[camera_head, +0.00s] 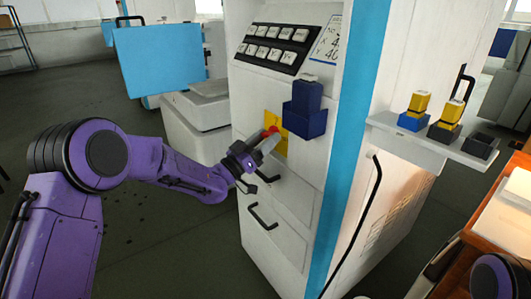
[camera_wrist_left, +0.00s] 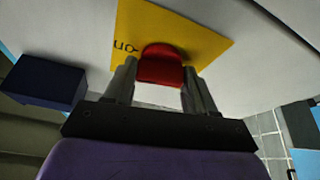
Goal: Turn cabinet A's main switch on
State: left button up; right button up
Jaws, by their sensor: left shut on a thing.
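Cabinet A's main switch is a red knob (camera_head: 270,131) on a yellow plate (camera_head: 283,149) on the white cabinet front (camera_head: 250,95). In the left wrist view the red knob (camera_wrist_left: 160,66) sits between my fingers against the yellow plate (camera_wrist_left: 200,40), with an "ON" mark beside the knob. My left gripper (camera_head: 268,143), at the end of the purple arm, is shut on the knob; the wrist view shows its two fingers (camera_wrist_left: 160,85) either side of it. The fingers hide part of the knob and plate. My right gripper is not in view.
A dark blue box (camera_head: 304,118) projects from the cabinet right beside the switch. Black handles (camera_head: 263,217) stick out below. A side shelf (camera_head: 410,141) holds yellow-topped blocks. A wooden bench (camera_head: 490,232) stands at the right. Open floor lies left of the cabinet.

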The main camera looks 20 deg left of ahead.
pick_arm(q)
jog(key=shift+m+g+h+b, duration=0.7)
jog(key=shift+m+b, duration=0.7)
jog(key=shift+m, duration=0.6)
jog(key=o, duration=1)
jog(key=shift+o, duration=0.2)
jog(key=b+v, duration=0.1)
jog(key=v, duration=0.9)
jog(key=shift+a+f, duration=0.15)
jog(key=shift+f, duration=0.15)
jog(key=shift+s, duration=0.1)
